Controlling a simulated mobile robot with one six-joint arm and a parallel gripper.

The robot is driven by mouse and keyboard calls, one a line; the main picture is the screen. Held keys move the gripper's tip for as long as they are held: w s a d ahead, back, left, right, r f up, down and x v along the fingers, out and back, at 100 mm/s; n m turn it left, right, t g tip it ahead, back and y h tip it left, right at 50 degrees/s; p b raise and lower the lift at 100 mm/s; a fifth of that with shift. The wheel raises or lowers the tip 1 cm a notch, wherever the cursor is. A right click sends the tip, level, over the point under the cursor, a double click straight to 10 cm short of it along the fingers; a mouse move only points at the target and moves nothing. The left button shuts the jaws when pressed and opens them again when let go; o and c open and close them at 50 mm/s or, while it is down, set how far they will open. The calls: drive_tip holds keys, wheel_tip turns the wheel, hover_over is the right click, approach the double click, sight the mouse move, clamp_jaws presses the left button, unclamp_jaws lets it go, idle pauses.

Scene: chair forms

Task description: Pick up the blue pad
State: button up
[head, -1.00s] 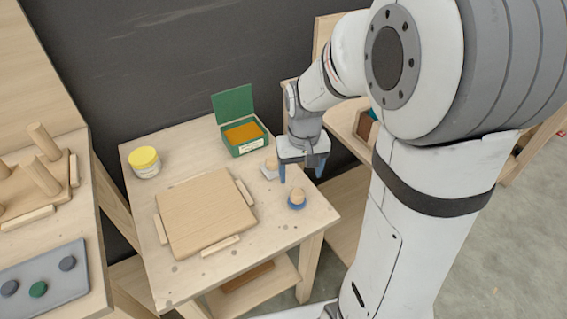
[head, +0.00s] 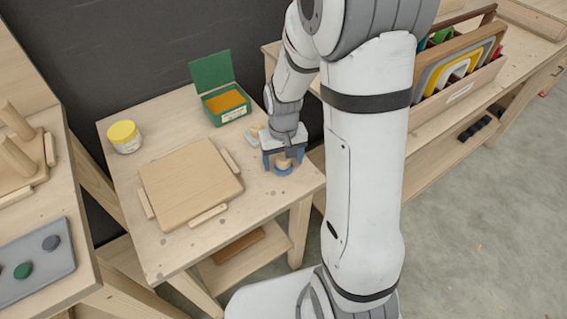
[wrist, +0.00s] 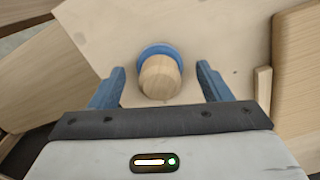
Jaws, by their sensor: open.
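The blue pad (head: 283,171) is a round blue disc with a wooden knob on top, near the right corner of the small wooden table (head: 180,241). In the wrist view the pad (wrist: 160,49) shows as a blue rim behind its pale wooden knob (wrist: 160,77). My gripper (head: 284,163) is just above the pad, pointing down. In the wrist view its two blue fingers stand apart on either side of the knob, with gaps on both sides, and nothing is held.
A square wooden board (head: 190,182) with wooden strips around it lies left of the pad. A green open box (head: 227,107) and a yellow-lidded jar (head: 125,137) stand behind.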

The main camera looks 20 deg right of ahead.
sight(283, 157)
drive_tip(key=shift+c, duration=0.3)
drive_tip(key=c, duration=1)
wheel_tip(283, 157, up, 10)
drive_tip(key=shift+r+p, duration=0.1)
drive_tip(key=shift+p, duration=0.45)
drive_tip(key=o, duration=0.4)
drive_tip(key=c, duration=0.3)
